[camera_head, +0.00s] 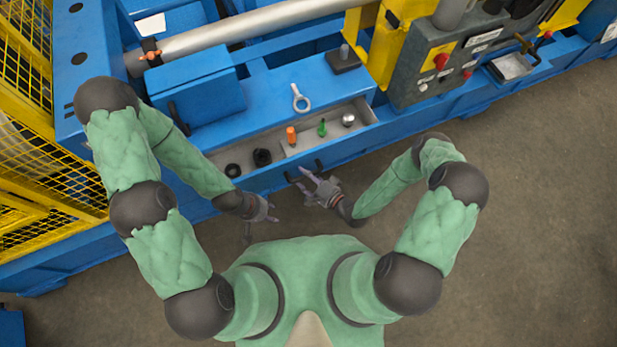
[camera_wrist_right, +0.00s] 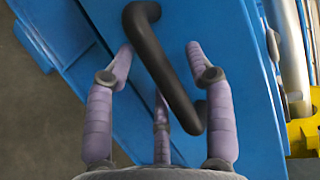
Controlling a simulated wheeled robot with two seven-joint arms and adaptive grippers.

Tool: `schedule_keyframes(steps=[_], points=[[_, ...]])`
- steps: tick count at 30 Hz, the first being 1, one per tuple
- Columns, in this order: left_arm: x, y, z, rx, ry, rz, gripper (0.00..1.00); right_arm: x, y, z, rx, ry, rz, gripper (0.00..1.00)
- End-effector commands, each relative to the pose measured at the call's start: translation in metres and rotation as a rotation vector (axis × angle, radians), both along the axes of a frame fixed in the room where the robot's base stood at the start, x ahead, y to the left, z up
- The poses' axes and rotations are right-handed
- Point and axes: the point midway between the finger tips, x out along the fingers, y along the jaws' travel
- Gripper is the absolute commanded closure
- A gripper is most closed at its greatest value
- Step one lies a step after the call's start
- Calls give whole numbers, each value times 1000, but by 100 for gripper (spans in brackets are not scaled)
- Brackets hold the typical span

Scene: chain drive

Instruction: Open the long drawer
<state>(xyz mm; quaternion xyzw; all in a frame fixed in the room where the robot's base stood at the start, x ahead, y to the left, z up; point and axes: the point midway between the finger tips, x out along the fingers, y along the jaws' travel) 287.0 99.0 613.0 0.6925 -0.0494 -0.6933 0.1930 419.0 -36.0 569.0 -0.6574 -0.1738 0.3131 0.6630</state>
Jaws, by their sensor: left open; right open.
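The long drawer (camera_head: 215,158) is a grey-lined blue drawer in the front of the blue machine. Its inside shows from above, so it stands at least partly open. A black bar handle (camera_head: 288,177) sits on its blue front. My right gripper (camera_head: 306,181) is at this handle with its fingers open. In the right wrist view, the handle (camera_wrist_right: 163,65) runs slantwise between the spread fingers of the right gripper (camera_wrist_right: 160,65); I cannot tell whether they touch it. My left gripper (camera_head: 268,216) is open and empty, in front of the drawer and apart from it.
In the drawer lie black round parts (camera_head: 262,157), an orange piece (camera_head: 291,135), a green piece (camera_head: 322,128) and a silver ball (camera_head: 348,119). A ring wrench (camera_head: 300,98) lies on the blue top behind. A grey control box (camera_head: 437,70) stands right. The floor (camera_head: 540,200) is clear.

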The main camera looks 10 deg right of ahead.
Motion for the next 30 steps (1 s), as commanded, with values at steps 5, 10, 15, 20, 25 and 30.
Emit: schedule_keyframes(steps=[5,10,15,20,25,30], points=[[0,0,0,0,0,0,58,-7,-8,2,0,1,-3,46],[0,0,0,0,0,0,58,-24,-24,6,0,2,-5,46],[0,0,0,0,0,0,58,-44,-40,10,0,2,-6,46],[0,0,0,0,0,0,58,-61,-55,14,0,2,-6,46],[0,0,0,0,0,0,58,-76,-68,18,-1,2,-6,46],[0,0,0,0,0,0,58,-86,-75,20,0,1,-2,46]])
